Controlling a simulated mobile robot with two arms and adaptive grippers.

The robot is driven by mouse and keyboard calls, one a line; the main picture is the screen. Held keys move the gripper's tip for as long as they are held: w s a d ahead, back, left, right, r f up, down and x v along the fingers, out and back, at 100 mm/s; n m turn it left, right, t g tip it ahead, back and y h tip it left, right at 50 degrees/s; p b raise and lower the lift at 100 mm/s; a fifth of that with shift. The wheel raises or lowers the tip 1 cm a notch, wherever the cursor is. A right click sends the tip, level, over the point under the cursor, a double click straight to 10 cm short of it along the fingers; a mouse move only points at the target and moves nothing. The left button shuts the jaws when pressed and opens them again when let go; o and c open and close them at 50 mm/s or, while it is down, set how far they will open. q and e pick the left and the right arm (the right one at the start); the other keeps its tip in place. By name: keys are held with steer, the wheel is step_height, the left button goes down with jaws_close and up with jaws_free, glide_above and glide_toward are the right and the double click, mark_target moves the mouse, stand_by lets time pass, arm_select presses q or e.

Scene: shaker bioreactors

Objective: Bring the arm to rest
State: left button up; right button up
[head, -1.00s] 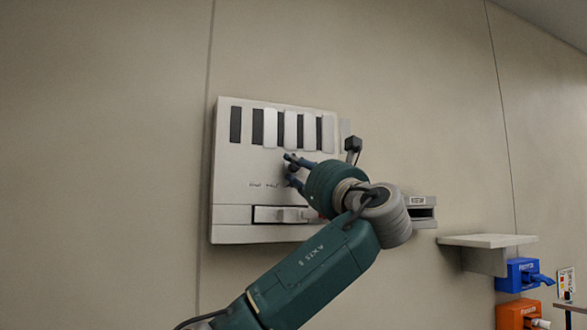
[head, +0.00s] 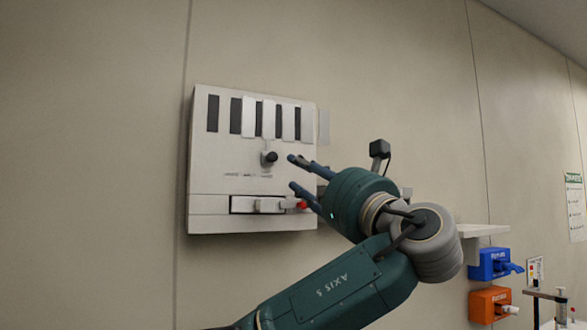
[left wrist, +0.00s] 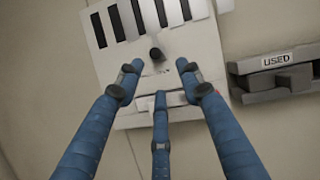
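My left arm comes in from below in the head view. Its gripper (head: 296,173) has its blue fingers spread, with nothing between them. It hovers to the right of a black knob (head: 269,158) on a white wall panel (head: 215,182) and looks apart from it. In the left wrist view the blue fingers (left wrist: 158,82) stand open in front of the panel, and the knob (left wrist: 156,54) shows beyond their tips. My right gripper is in neither view.
The panel has dark slots with light strips and a lower recess with a red-tipped lever (head: 302,204). A holder labelled "USED" (left wrist: 275,75) is on the wall to the right. A shelf (head: 485,231), a blue holder (head: 490,264) and an orange holder (head: 490,303) are at right.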

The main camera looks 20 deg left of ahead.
arm_select(q)
steer(key=shift+s+d+f, duration=0.2)
steer(key=shift+d, duration=0.05)
stand_by(0.3)
